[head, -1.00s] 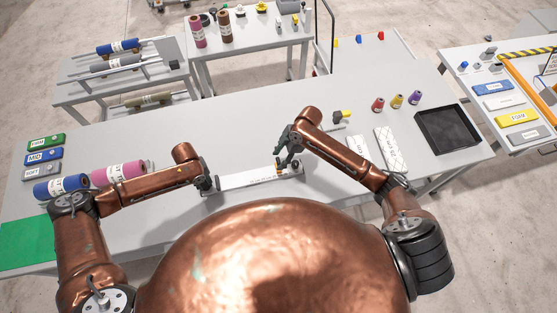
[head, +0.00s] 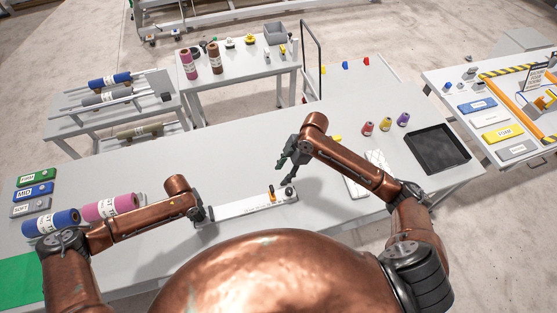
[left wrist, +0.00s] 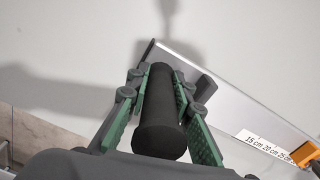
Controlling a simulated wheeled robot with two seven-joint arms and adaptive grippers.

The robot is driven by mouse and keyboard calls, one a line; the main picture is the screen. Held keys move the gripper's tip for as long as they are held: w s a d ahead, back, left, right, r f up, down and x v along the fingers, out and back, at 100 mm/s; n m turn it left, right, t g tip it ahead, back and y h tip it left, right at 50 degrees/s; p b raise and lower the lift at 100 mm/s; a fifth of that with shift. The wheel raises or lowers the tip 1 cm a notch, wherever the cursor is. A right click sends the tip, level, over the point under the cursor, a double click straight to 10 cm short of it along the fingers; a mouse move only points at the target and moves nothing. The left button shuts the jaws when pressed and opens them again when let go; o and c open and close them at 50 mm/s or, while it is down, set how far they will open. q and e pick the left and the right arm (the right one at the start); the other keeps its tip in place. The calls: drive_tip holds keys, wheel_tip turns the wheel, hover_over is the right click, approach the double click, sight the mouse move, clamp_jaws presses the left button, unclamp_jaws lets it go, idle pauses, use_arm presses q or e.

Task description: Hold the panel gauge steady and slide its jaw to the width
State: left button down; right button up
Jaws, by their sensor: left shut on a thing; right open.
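The panel gauge (head: 240,206) is a long pale bar lying on the grey bench in front of me, with an orange jaw slide (head: 271,196) near its right end. My left gripper (head: 203,213) is at its left end. In the left wrist view the green-padded fingers of my left gripper (left wrist: 160,120) are shut around a black cylindrical handle (left wrist: 158,128). The gauge's scale (left wrist: 262,148) and orange slide (left wrist: 304,153) show at lower right there. My right gripper (head: 285,171) is open and empty, apparently above the gauge's right end, apart from the slide.
Pink (head: 110,207) and blue (head: 50,222) rolls lie left on the bench, near labelled blocks (head: 34,191). White patterned strips (head: 358,187), small spools (head: 385,124) and a black tray (head: 440,150) are to the right. The bench behind the gauge is clear.

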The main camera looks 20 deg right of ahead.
use_arm(q)
drive_tip(key=c, duration=2.1)
unclamp_jaws()
drive_tip(key=shift+s+a+f, duration=0.1)
drive_tip(key=shift+s+f, duration=0.1)
drive_tip(key=shift+f, duration=0.05)
drive_tip(key=o, duration=0.5)
drive_tip(key=shift+w+r, duration=0.1)
drive_tip(key=shift+w, duration=0.05)
